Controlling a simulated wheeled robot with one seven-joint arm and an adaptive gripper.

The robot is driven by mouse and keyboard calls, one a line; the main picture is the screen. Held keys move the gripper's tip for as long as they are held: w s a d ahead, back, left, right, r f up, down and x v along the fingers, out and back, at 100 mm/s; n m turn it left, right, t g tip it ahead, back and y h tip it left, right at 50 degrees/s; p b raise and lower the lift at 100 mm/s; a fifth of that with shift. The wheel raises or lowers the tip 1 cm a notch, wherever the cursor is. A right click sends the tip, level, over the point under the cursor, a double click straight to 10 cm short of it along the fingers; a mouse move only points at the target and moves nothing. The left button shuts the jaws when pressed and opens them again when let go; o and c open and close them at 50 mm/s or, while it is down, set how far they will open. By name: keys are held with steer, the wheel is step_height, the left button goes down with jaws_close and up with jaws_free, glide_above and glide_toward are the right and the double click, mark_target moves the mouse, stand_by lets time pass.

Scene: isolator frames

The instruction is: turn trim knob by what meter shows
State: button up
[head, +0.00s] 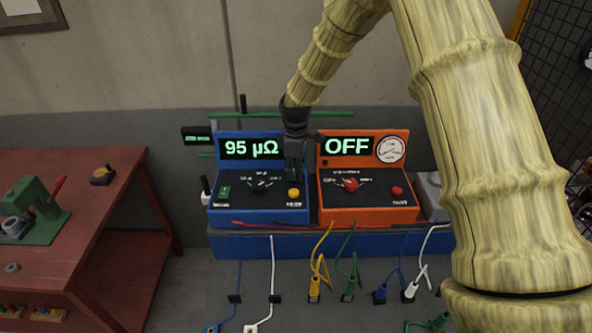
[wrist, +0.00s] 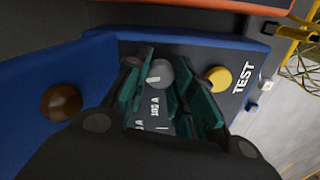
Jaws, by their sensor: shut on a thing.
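The blue meter (head: 216,216) shows "95 µΩ" in green on its display (head: 251,148). My gripper (head: 292,176) reaches down from above to the right part of its panel, over the yellow TEST button (head: 293,193). In the wrist view my gripper (wrist: 161,88) is shut on a small grey trim knob (wrist: 160,73) with a white mark. The knob lies between the yellow button (wrist: 219,78) and the display face. The head view hides the knob behind my fingers. A black selector knob (head: 260,187) sits to the left on the same panel.
An orange unit (head: 368,215) showing "OFF", with a red knob (head: 351,185) and a round gauge (head: 390,149), stands close on the right. A brown round knob (wrist: 61,102) shows on the blue casing. Coloured cables hang in front. A red bench (head: 120,215) stands left.

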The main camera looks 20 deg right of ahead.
steer(key=shift+f, duration=0.1)
steer(key=o, duration=1)
steer(key=shift+d, duration=0.1)
steer(key=shift+o, duration=0.2)
step_height(320, 180, up, 12)
